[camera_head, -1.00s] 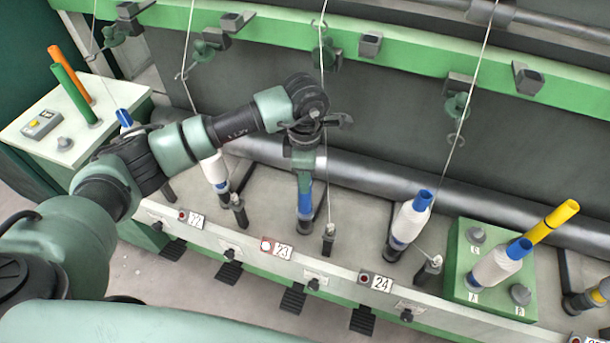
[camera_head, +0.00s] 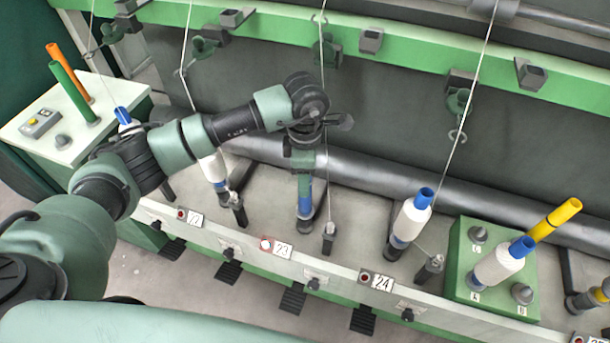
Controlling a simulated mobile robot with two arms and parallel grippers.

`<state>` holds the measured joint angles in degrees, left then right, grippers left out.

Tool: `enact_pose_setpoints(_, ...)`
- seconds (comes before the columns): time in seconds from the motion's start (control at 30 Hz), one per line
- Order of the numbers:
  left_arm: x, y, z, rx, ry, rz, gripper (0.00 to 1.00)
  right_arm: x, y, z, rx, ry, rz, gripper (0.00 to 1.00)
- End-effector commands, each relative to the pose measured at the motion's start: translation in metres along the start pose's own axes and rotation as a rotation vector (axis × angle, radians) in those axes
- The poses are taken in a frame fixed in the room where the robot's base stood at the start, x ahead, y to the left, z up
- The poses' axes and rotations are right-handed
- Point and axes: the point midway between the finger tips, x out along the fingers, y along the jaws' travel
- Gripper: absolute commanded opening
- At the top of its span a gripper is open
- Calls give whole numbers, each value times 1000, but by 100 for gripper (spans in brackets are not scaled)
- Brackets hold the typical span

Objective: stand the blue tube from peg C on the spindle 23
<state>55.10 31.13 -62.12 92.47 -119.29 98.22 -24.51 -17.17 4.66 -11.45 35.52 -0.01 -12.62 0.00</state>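The blue tube (camera_head: 305,187) is upright at the position of spindle 23, behind the plate marked 23 (camera_head: 282,249). Its lower end is at the dark spindle base (camera_head: 305,223); I cannot tell whether it is fully seated. My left gripper (camera_head: 303,174) points down right over the tube's upper part and hides its top. Whether its fingers grip the tube or stand apart around it is too small to tell. The peg with a blurred label that may read C (camera_head: 477,236) on the green box is bare. My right gripper is not in view.
A wound bobbin (camera_head: 411,221) stands at 24, another (camera_head: 212,168) left of 23. A white-topped cabinet (camera_head: 110,100) at left holds green and orange tubes.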

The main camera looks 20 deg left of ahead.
Motion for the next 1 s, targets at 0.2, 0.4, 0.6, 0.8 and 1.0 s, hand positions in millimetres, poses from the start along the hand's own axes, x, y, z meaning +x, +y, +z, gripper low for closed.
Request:
enact_pose_setpoints(0.2, 0, 0, 0, 0, 0, 0, 54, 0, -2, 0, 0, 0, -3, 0)
enact_pose_setpoints(0.4, -6, 1, 0, 0, -1, 3, 54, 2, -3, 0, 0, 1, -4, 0)
enact_pose_setpoints(0.6, -37, 2, 1, 0, -3, 5, 54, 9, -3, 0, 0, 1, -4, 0)
enact_pose_setpoints(0.8, -67, 1, 0, 0, -1, 2, 54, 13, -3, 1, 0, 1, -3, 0)
enact_pose_setpoints(1.0, -78, 0, 0, 0, 0, 0, 54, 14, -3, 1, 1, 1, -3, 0)
